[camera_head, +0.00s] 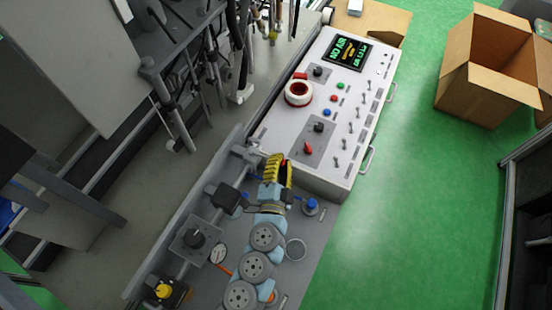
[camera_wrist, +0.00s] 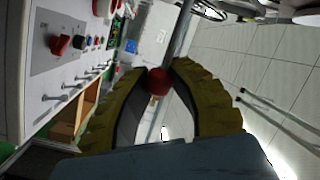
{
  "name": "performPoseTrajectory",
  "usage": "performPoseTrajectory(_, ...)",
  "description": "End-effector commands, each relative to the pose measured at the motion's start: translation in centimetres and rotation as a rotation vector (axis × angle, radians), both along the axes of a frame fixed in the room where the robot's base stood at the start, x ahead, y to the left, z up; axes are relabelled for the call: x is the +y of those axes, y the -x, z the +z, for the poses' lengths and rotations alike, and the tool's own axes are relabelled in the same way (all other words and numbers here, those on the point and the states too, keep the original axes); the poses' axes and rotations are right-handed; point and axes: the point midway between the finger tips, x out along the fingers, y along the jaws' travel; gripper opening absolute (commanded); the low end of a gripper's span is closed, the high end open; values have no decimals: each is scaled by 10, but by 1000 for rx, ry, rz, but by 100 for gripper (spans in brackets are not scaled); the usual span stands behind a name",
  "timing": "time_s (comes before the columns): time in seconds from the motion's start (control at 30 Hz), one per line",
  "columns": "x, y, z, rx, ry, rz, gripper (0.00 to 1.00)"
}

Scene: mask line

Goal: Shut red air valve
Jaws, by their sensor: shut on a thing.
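A round red knob (camera_wrist: 157,82), which looks like the red air valve's handle, sits between my fingertips in the wrist view. My gripper (camera_wrist: 160,75) has yellow ribbed fingers and is shut on this knob from both sides. A grey pipe or stem rises behind the knob. In the head view my gripper (camera_head: 277,163) is at the near left corner of the control box, beside a grey fitting (camera_head: 247,150) on the rail. There the fingers hide most of the valve, and I cannot tell its turn position.
The white control box (camera_head: 335,165) carries a red rotary switch (camera_head: 308,148), several toggles, a screen and a red-and-white tape roll (camera_head: 298,93). An open cardboard box (camera_head: 490,75) stands on the green floor.

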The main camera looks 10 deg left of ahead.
Motion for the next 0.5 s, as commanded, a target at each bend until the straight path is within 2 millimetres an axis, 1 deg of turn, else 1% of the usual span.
performPoseTrajectory(0.27, 0, 0, 0, 1, 1, 1, 0)
performPoseTrajectory(0.3, 0, 0, 0, 1, 1, 1, 22)
performPoseTrajectory(0.37, 0, 0, 0, 1, 1, 1, 39)
performPoseTrajectory(0.4, 0, 0, 0, 1, 1, 1, 51)
performPoseTrajectory(0.43, 0, 0, 0, 1, 0, 1, 53)
performPoseTrajectory(0.5, 0, 0, 0, 1, 0, 1, 53)
